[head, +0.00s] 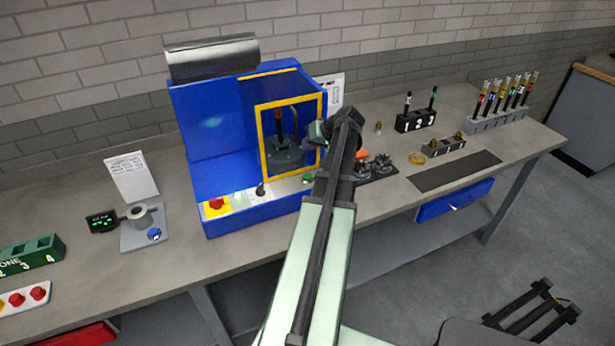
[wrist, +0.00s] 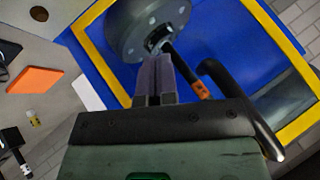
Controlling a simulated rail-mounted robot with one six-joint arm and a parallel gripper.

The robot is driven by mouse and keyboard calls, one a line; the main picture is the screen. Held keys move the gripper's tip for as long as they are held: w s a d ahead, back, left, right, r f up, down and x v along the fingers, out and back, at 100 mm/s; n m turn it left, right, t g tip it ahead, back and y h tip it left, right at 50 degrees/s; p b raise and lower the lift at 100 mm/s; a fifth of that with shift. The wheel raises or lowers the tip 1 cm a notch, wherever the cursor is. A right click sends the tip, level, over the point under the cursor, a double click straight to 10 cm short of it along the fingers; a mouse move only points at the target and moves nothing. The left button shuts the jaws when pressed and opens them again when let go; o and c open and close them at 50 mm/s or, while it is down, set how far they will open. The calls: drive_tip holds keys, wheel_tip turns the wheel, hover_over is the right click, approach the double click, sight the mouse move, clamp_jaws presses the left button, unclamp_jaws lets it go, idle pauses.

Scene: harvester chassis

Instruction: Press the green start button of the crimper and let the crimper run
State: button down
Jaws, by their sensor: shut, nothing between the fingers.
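The crimper is a blue machine (head: 208,125) on the bench in the head view, with a yellow-edged opening (head: 261,140) on its front. Inside it is a round grey crimping head (head: 285,158), also in the wrist view (wrist: 125,30). A dark rod with an orange band (wrist: 201,90) lies at the head. A green button (head: 308,179) shows at the right end of the front ledge, partly beside my arm. My gripper (head: 316,131) is at the right side of the opening. In the wrist view its fingers (wrist: 154,58) are shut and empty, overlapping the crimping head; contact cannot be told.
A red button on yellow (head: 216,205) and a black knob (head: 260,189) are on the crimper's ledge. To the right are a black mat (head: 455,171) and racks of tools (head: 495,123). A gauge stand (head: 143,238) is on the left. My arm crosses the bench front.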

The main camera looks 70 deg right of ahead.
sight(309, 175)
wheel_tip(309, 175, down, 9)
drive_tip(key=b, duration=0.8)
drive_tip(key=shift+r, duration=0.1)
drive_tip(key=shift+b, duration=0.3)
idle(1.1)
drive_tip(key=shift+f+b, duration=0.3)
drive_tip(key=shift+f, duration=0.05)
drive_tip(key=shift+f+b, duration=0.45)
idle(0.5)
idle(0.3)
drive_tip(key=shift+r+p, duration=0.85)
drive_tip(key=shift+r, duration=0.05)
wheel_tip(309, 175, up, 5)
drive_tip(key=p, duration=0.5)
drive_tip(key=shift+r, duration=0.1)
